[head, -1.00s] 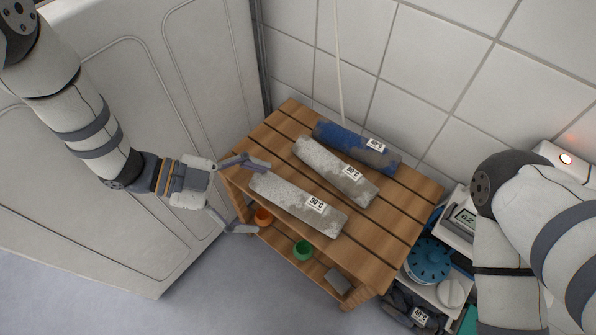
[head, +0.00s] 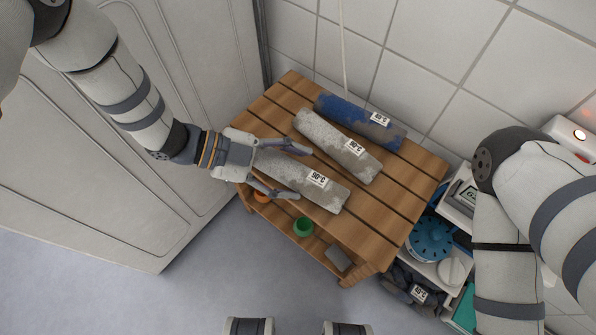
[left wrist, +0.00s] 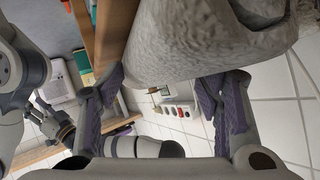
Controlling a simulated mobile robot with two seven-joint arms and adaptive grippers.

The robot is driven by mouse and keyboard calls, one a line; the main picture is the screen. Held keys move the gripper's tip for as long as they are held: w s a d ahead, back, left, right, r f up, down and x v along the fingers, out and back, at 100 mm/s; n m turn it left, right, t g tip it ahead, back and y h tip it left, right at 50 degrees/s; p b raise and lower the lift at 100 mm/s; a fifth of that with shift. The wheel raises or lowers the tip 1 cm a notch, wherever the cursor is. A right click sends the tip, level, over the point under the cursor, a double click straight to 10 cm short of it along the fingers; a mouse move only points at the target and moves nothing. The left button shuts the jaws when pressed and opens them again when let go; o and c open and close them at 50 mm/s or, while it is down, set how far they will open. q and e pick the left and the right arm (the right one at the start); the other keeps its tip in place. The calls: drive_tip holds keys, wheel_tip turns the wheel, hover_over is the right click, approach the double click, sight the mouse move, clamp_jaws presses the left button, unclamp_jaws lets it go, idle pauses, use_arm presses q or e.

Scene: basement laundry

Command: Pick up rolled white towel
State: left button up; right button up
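Two rolled towels, white with grey mottling, lie on a slatted wooden table: the near one (head: 322,190) and the middle one (head: 338,146). Each has a printed temperature label. My left gripper (head: 303,172) is open, with one finger on each side of the near white roll, over its left part. In the left wrist view, a grey-white roll (left wrist: 205,45) fills the top, above and between the spread purple finger pads (left wrist: 170,95); I cannot tell whether they touch it. My right arm is at the right in the head view; its gripper appears small in the left wrist view (left wrist: 52,122), state unclear.
A blue-grey labelled roll (head: 357,121) lies behind the white rolls, near the tiled wall. The wooden table (head: 398,203) has a lower shelf with a green cup (head: 303,227) and orange cup (head: 261,196). A white cabinet stands left; a cluttered shelf with a blue round item (head: 431,239) stands right.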

use_arm(q)
drive_tip(key=c, duration=0.3)
